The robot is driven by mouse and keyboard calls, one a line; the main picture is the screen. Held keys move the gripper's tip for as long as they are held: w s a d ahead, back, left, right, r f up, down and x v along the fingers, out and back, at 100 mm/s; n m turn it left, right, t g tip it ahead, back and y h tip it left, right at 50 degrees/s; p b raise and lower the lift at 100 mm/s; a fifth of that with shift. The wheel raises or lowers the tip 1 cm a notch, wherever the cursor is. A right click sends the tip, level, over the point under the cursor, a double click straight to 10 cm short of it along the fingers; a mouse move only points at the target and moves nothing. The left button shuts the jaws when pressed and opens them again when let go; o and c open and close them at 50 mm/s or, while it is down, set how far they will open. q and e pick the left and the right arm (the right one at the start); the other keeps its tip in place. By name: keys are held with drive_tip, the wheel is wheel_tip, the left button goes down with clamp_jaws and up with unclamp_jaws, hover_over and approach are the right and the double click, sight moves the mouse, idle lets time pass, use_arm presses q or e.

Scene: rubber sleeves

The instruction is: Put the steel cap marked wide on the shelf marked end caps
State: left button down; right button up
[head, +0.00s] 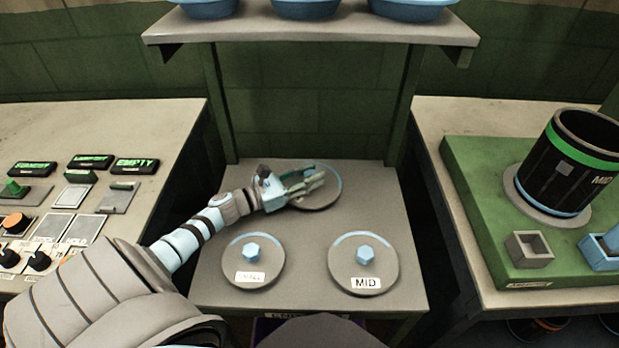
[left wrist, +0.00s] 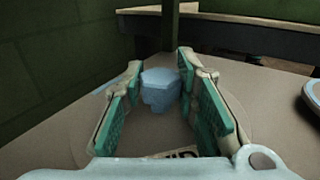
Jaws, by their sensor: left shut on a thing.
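Three round grey steel caps with blue hexagonal knobs lie flat on the low grey stand in the middle. The back cap (head: 331,188) is partly covered by my left gripper (head: 303,186). In the left wrist view, the gripper's two green-padded fingers are shut on its blue knob (left wrist: 160,92). Its label (left wrist: 183,155) is partly hidden; the letters "ID" show. The front right cap (head: 364,263) is marked MID. The front left cap (head: 253,261) has a label too blurred to read surely. My right gripper is out of view.
A raised shelf (head: 310,27) at the back holds blue bowls. The low stand's (head: 309,240) front label is mostly hidden. A left bench (head: 160,125) carries switches and signs. A right bench (head: 440,125) holds a green board (head: 475,180) with a black MID cylinder (head: 570,165).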

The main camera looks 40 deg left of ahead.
use_arm(q)
drive_tip(key=shift+f, duration=0.1)
drive_tip(key=c, duration=1.3)
unclamp_jaws()
drive_tip(key=p+v, duration=0.4)
drive_tip(key=v, duration=0.7)
drive_tip(key=shift+s+a, duration=0.2)
drive_tip(key=shift+s, duration=0.2)
